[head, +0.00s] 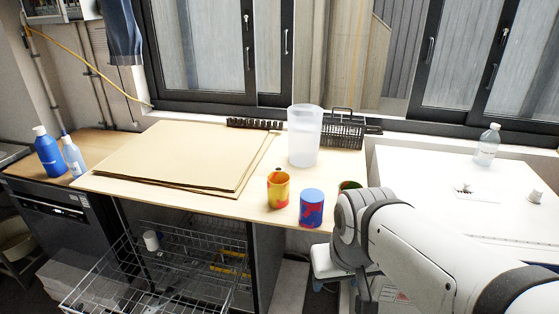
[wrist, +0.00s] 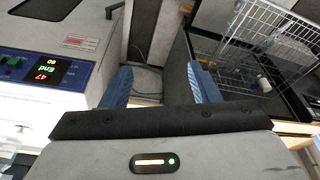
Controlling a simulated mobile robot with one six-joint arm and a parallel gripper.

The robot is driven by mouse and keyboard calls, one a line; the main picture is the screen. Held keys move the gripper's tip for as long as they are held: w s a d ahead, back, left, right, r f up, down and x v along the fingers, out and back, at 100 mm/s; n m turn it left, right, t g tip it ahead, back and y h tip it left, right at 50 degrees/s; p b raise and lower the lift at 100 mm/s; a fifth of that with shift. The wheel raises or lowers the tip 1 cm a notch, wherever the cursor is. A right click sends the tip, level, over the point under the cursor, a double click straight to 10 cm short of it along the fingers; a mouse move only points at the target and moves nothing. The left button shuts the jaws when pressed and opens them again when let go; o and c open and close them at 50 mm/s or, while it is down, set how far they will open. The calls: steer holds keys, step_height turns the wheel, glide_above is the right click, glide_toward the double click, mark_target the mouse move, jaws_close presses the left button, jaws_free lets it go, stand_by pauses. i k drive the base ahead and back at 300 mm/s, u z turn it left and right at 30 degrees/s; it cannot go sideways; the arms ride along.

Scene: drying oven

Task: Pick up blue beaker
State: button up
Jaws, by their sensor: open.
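The blue beaker (head: 312,209), blue with red patches, stands upright near the front edge of the wooden table (head: 150,190) in the head view. A yellow and red beaker (head: 278,190) stands just left of it. A third beaker (head: 348,185) is mostly hidden behind my arm, with a green and red rim showing. My gripper (wrist: 160,85) is open in the wrist view, with two blue ribbed fingers apart and nothing between them. It is low and to the right of the blue beaker, off the table's front edge. No beaker shows in the wrist view.
A clear tall container (head: 304,137) and black racks (head: 343,130) stand behind the beakers. Cardboard sheets (head: 185,155) cover the table's left part. A wire basket (head: 150,275) juts out below. A device with a red display (wrist: 48,70) is left in the wrist view.

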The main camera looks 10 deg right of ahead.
mark_target(312, 200)
steer(key=u, duration=1.9)
steer(key=k, duration=1.05)
steer(key=z, duration=1.25)
steer(key=i, duration=1)
steer(key=z, duration=0.1)
